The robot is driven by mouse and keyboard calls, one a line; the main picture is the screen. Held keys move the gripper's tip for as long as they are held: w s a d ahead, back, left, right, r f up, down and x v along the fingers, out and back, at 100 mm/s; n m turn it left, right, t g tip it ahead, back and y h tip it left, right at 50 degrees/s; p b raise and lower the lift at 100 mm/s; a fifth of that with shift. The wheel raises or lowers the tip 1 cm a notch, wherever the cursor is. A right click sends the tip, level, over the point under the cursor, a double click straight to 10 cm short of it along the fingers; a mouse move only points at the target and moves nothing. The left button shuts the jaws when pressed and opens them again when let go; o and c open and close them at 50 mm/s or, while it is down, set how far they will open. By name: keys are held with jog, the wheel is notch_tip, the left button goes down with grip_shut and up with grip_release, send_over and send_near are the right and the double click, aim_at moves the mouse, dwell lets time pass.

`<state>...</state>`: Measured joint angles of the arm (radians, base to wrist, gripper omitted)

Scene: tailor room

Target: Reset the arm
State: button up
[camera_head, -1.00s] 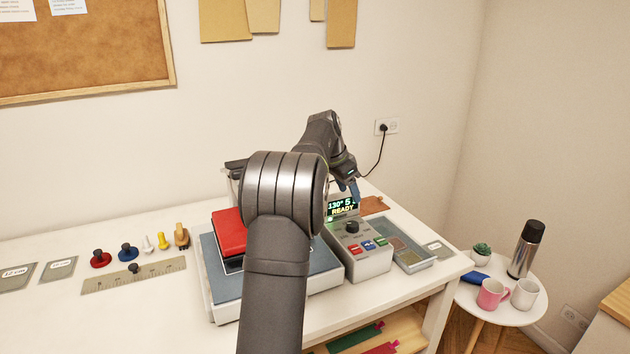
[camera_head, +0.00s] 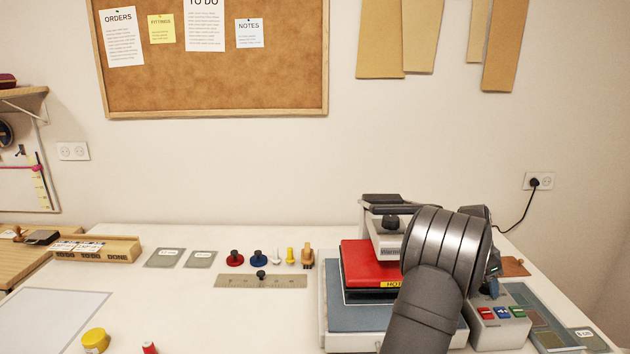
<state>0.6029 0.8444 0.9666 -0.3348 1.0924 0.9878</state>
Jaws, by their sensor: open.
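My arm rises from the bottom right, and its thick elbow joint covers part of the heat press. My gripper (camera_head: 491,287) is mostly hidden behind that joint.
The heat press has a red plate (camera_head: 370,266) marked hot and a blue-grey bed (camera_head: 357,317). Several coloured knobs and a metal ruler (camera_head: 292,281) lie left of it. A yellow tape roll (camera_head: 95,340) stands at front left. The white table's (camera_head: 205,310) middle is largely clear.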

dwell(0.4)
jog(key=d+r+v, duration=0.1)
jog(key=d+v, duration=0.1)
jog(key=v, duration=0.9)
jog(key=f, duration=0.7)
jog(key=shift+w+d, duration=0.15)
jog(key=shift+d, duration=0.15)
jog(key=x, duration=0.5)
jog(key=shift+a+r+n, duration=0.15)
jog(key=shift+r+n, duration=0.1)
jog(key=shift+n, duration=0.25)
jog(key=n+t, duration=0.2)
jog(key=n, duration=0.1)
jog(key=shift+n+y, duration=0.3)
jog(key=shift+n, duration=0.1)
jog(key=shift+s+n+t+y, duration=0.1)
jog(key=shift+n+t+y, duration=0.2)
jog(key=shift+n, duration=0.7)
jog(key=shift+s+n+t+y, duration=0.2)
jog(key=shift+n+t, duration=0.1)
jog(key=shift+n, duration=0.7)
jog(key=v, duration=1.6)
jog(key=shift+d, duration=0.2)
jog(key=shift+w+r, duration=0.1)
jog(key=shift+w, duration=0.05)
